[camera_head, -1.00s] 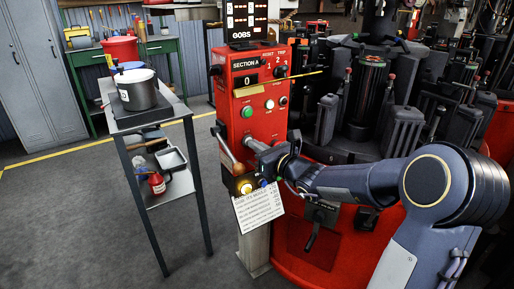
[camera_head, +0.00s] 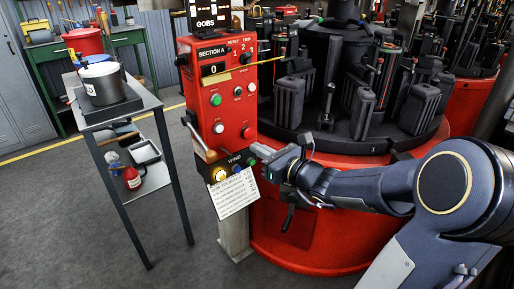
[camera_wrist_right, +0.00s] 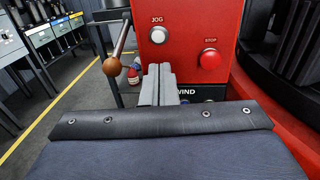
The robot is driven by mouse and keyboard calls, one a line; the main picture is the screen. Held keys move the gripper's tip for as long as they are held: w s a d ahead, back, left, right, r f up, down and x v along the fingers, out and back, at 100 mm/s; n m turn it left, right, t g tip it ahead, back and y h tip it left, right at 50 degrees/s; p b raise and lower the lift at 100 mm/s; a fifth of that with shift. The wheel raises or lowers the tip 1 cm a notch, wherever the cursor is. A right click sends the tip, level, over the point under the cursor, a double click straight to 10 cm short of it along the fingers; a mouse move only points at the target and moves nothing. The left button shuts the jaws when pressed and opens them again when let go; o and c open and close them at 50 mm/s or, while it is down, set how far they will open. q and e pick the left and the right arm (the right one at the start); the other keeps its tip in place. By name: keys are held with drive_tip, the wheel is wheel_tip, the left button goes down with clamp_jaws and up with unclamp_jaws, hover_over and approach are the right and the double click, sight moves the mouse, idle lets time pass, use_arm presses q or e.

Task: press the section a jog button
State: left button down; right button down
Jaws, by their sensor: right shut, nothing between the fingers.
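The white jog button (camera_head: 219,128) is at the lower left of the red Section A panel (camera_head: 203,110). In the right wrist view, the jog button (camera_wrist_right: 158,35) sits under the label JOG, with the red stop button (camera_wrist_right: 209,58) to its right. My right gripper (camera_head: 262,151) is shut and empty, to the right of and below the jog button in the head view. Its closed fingers (camera_wrist_right: 159,84) point toward the panel below the jog button in the wrist view, apparently not touching it. My left gripper is not in view.
A lever with a wooden ball (camera_wrist_right: 110,66) sticks out left of the jog button. Below is a WIND box with a yellow button (camera_head: 220,174) and a hanging sheet (camera_head: 235,193). A dark rotary machine (camera_head: 345,85) stands right; a trolley (camera_head: 148,100) stands left.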

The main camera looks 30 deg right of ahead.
idle(0.3)
drive_tip(key=s+a+f+n+g+y, duration=0.1)
drive_tip(key=s+a+n+g+y, duration=0.25)
drive_tip(key=s+a+n, duration=0.5)
drive_tip(key=s+a+n+g+y, duration=0.3)
drive_tip(key=s+a+n+g, duration=0.2)
drive_tip(key=a+n, duration=0.5)
drive_tip(key=s+d+f+n+g+h, duration=0.3)
drive_tip(key=s+f+n+h, duration=0.3)
drive_tip(key=s+f+n, duration=0.5)
wheel_tip(320, 180, up, 21)
drive_tip(key=n+p, duration=0.2)
drive_tip(key=p, duration=1.6)
drive_tip(key=shift+w+d+f+n, duration=0.15)
drive_tip(key=shift+d+n, duration=0.2)
drive_tip(key=shift+d, duration=0.05)
